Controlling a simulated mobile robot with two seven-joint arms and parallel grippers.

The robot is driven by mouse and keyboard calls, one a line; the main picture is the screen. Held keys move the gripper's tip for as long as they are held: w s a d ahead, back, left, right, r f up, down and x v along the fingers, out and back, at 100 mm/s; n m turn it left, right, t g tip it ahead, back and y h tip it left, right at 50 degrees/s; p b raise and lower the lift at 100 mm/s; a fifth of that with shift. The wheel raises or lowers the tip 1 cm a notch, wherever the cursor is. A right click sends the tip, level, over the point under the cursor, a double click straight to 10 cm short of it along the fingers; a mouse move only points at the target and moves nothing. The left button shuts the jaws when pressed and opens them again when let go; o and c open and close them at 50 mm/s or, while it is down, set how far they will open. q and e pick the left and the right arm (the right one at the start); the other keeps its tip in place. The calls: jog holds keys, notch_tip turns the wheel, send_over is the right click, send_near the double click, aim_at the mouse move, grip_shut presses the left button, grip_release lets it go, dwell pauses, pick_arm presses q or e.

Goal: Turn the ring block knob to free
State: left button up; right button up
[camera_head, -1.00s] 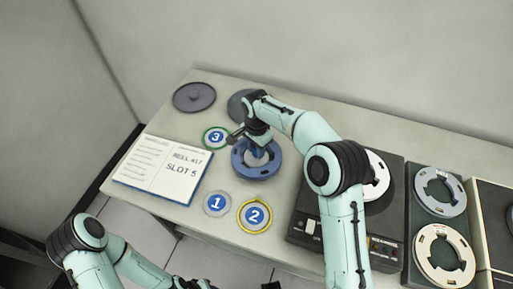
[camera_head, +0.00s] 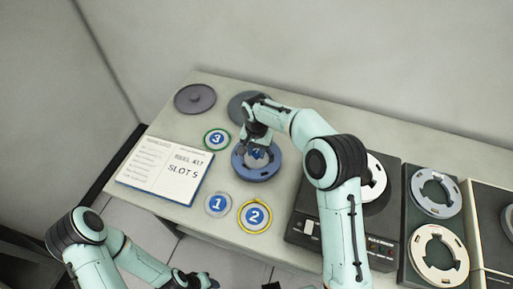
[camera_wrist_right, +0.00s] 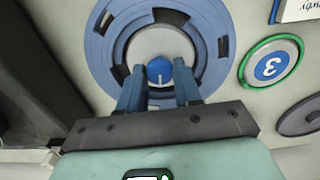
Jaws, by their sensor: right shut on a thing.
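The ring block (camera_head: 258,173) is a blue ring with dark slots, lying on the table. It also fills the top of the right wrist view (camera_wrist_right: 100,48). In its pale round centre is a small blue knob (camera_wrist_right: 159,69) with a white mark. My right gripper (camera_wrist_right: 159,78) has a blue finger on each side of the knob and is shut on it. In the head view my right gripper (camera_head: 257,147) covers part of the ring's centre. My left gripper (camera_head: 197,282) is at the bottom edge, partly cut off, its jaws unclear.
Round badges 1 (camera_head: 217,204), 2 (camera_head: 255,215) and 3 (camera_head: 216,139) lie around the ring. An open booklet (camera_head: 150,160) reading "SLOT 5" lies left. Dark discs (camera_head: 195,98) lie at the back. A dark machine (camera_head: 300,228) and more reels (camera_head: 437,192) stand right.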

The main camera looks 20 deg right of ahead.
aim_at(256, 153)
jog(key=n+p, duration=0.1)
jog(key=n, duration=0.3)
jog(key=shift+r, duration=0.15)
pick_arm(q)
jog(key=shift+w+r+p, duration=0.7)
jog(key=shift+w+r, duration=0.8)
jog(key=shift+r, duration=0.2)
pick_arm(e)
jog(key=shift+n, duration=2.2)
jog(key=o, duration=1)
jog(key=shift+o, duration=0.2)
pick_arm(q)
jog(key=shift+w+r+t+p, duration=0.3)
jog(key=shift+w+r+p, duration=0.2)
jog(key=shift+w+r, duration=0.3)
pick_arm(e)
notch_tip(256, 153, up, 13)
